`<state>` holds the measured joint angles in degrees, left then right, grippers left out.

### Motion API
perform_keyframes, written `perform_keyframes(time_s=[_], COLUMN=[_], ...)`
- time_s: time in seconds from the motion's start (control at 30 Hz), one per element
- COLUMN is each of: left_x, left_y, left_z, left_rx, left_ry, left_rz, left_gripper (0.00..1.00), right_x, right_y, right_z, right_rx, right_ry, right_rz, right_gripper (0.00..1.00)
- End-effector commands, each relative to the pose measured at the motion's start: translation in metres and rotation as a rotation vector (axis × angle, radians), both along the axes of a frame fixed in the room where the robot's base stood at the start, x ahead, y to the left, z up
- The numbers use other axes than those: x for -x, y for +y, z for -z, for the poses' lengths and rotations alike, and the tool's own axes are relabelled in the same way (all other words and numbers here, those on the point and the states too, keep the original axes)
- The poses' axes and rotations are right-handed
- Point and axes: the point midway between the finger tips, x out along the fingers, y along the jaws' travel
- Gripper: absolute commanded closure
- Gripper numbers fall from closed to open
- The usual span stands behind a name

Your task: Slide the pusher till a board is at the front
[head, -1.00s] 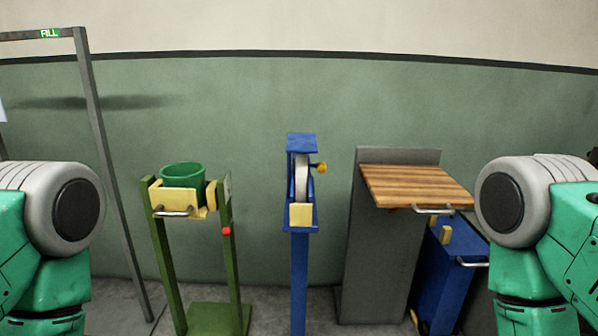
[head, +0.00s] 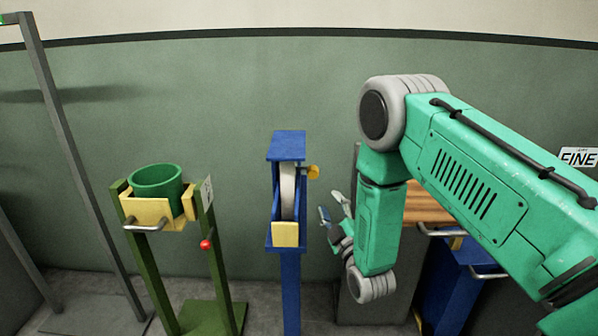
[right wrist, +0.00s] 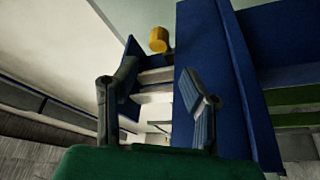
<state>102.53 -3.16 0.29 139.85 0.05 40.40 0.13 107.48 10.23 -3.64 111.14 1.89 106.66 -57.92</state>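A blue stand (head: 288,205) on a post holds a narrow upright frame. A pale, thin item (head: 288,188) shows upright inside it; whether it is one board or several I cannot tell. A yellow knob (head: 313,171) sticks out on the frame's right side, and a yellow block (head: 285,234) is at its lower front. My right gripper (head: 331,207) is open and empty, just right of the frame and below the knob. In the right wrist view, the knob (right wrist: 158,40) shows beyond the open fingers (right wrist: 157,70), apart from them. My left gripper is out of view.
A green stand with a green bucket (head: 157,187) and a metal handle is to the left. A wooden-topped grey stand (head: 428,205) and a blue cabinet (head: 470,262) are at the right, partly behind my right arm. A grey post frame (head: 75,150) stands far left.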

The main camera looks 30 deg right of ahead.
Motion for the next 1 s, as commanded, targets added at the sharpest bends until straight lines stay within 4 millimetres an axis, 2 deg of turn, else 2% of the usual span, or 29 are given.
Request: perform_keyframes(time_s=[0.3,0.5,0.7,1.0], left_x=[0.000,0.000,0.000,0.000], left_y=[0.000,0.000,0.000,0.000], left_z=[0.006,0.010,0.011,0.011], left_rx=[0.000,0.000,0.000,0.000], left_ry=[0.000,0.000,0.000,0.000], left_rz=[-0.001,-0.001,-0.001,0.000], left_gripper=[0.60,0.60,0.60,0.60], right_x=[-0.063,-0.098,-0.117,-0.120], right_y=[-0.013,-0.023,-0.027,-0.026], right_z=[-0.014,-0.021,-0.024,-0.026], right_rx=[-0.001,-0.006,-0.005,-0.003], right_ry=[-0.003,-0.001,0.001,0.003], right_rz=[-0.001,0.000,-0.001,-0.002], right_gripper=[0.63,0.63,0.63,0.63])
